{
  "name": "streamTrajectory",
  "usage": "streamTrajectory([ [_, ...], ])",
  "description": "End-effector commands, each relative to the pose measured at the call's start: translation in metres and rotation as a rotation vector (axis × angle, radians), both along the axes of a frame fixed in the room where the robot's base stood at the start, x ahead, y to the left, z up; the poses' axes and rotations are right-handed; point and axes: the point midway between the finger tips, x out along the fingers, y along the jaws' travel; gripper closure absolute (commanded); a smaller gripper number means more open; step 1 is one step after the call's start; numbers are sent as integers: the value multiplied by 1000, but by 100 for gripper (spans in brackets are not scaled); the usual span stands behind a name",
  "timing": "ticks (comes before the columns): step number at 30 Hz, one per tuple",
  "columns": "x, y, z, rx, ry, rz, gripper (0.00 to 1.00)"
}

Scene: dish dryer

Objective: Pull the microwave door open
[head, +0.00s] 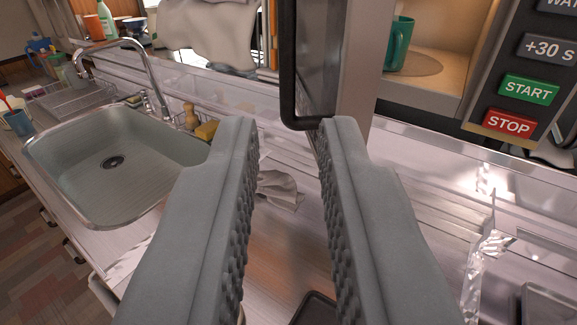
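The microwave stands at the upper right of the head view, with its button panel (528,75) on the right. Its door (355,70) stands open, swung out toward me and seen nearly edge-on. The black door handle (288,60) runs down the door's left side and bends in at the bottom. A green mug (398,45) sits inside the lit cavity (447,50). My gripper (288,125) is open and empty. Its fingertips are just below the handle's lower end; the right fingertip overlaps it in the picture, and I cannot tell whether they touch.
A steel sink (115,165) with a tap (150,75) is at the left. A crumpled cloth (280,188) lies on the counter between my fingers. Crumpled foil (485,255) lies at the right.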

Motion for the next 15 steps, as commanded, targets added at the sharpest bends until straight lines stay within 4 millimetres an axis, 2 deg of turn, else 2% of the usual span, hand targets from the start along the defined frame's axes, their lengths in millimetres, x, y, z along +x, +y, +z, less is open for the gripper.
streamTrajectory([
  [6, 0, 0, 0, 0, 0, 0, 82],
  [9, 0, 0, 0, 0, -1, 0, 100],
  [15, 2, -4, -3, 51, 0, -6, 100],
])
